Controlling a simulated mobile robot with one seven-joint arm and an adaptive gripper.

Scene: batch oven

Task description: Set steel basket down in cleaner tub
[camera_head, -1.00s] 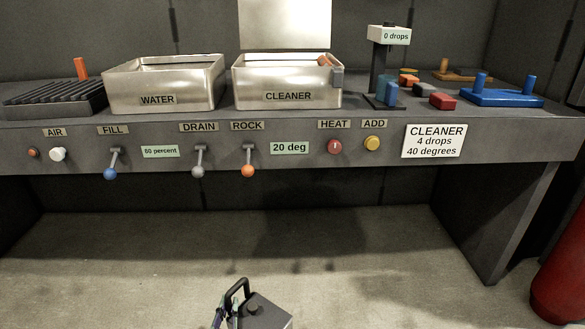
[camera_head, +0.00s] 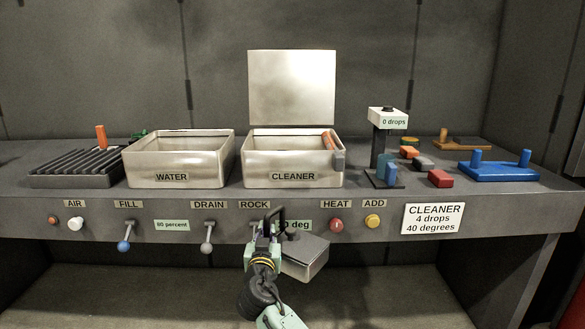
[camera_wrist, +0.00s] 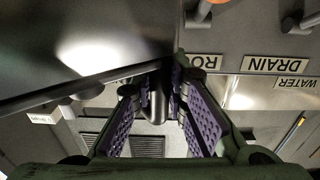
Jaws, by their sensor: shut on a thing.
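The steel basket (camera_head: 305,257) is a grey box with a black handle (camera_head: 272,218). My gripper (camera_head: 262,240) is shut on the handle and holds the basket in front of the bench, below the top's level. In the wrist view, my gripper's purple-padded fingers (camera_wrist: 158,115) are on either side of the dark handle, and the basket (camera_wrist: 95,45) fills the upper left. The cleaner tub (camera_head: 256,170) stands on the bench, behind and above the basket, with its lid (camera_head: 292,87) raised. The tub's floor is hidden.
The water tub (camera_head: 150,165) is left of the cleaner tub, with a ribbed rack (camera_head: 75,167) beyond. A dropper stand (camera_head: 379,150), small coloured blocks (camera_head: 440,178) and a blue holder (camera_head: 500,173) are on the right. Levers (camera_head: 207,240) and buttons (camera_head: 336,223) line the bench front.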

